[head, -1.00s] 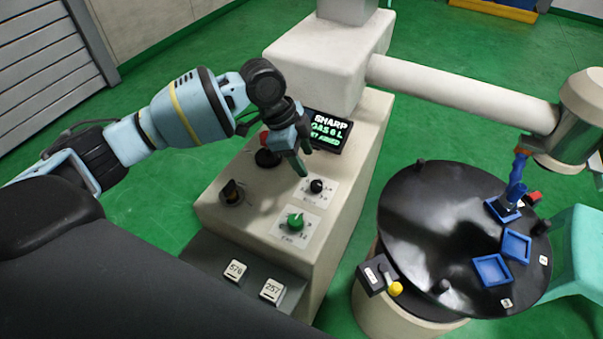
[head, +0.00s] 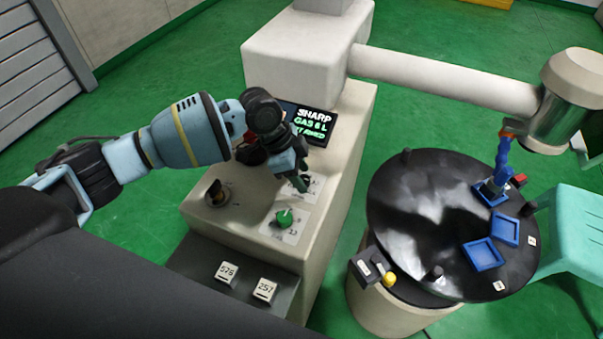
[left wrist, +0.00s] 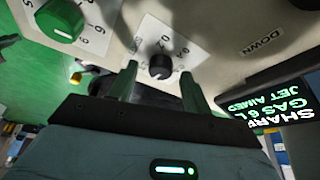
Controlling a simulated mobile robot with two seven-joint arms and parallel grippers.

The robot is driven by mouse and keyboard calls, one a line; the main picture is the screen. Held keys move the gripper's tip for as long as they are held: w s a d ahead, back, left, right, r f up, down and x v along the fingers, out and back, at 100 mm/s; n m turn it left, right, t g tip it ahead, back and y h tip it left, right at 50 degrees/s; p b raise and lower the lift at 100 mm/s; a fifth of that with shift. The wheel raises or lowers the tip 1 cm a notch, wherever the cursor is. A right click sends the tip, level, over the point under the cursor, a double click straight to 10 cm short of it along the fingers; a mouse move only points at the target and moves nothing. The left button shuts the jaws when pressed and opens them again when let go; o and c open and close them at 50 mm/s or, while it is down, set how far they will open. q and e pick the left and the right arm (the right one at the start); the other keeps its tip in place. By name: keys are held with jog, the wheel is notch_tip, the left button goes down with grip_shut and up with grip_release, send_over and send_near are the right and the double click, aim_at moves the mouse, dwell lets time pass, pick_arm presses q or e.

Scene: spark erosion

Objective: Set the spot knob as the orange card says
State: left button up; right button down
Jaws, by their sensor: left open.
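A small black knob (left wrist: 160,66) on a white dial plate with numbers sits on the cream console. I cannot read a name on its plate, so I cannot confirm that it is the spot knob. My left gripper (head: 302,181) is open over it, and in the head view it mostly hides it. In the left wrist view the green fingers of this gripper (left wrist: 158,74) stand on either side of the knob, with gaps visible. No orange card shows in either view. My right gripper is not in view.
A green knob (head: 285,217) on its own plate and a dark rotary switch (head: 216,193) are close by. A screen (head: 312,123) reads SHARP, GAS 6 L, JET AIMED. White tags (head: 265,289) lie on the front ledge. A black round table (head: 400,190) stands right.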

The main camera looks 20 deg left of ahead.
pick_arm(q)
jog(key=shift+d+f, duration=0.1)
jog(key=shift+f, duration=0.2)
jog(key=c, duration=1)
jog(key=shift+w+m+g+b, duration=0.2)
jog(key=shift+m+g+b, duration=0.45)
jog(key=shift+m, duration=1.75)
jog(key=o, duration=1)
jog(key=v, duration=0.8)
jog(key=shift+p, duration=0.3)
jog(key=shift+w+f, duration=0.1)
jog(key=shift+f, duration=0.05)
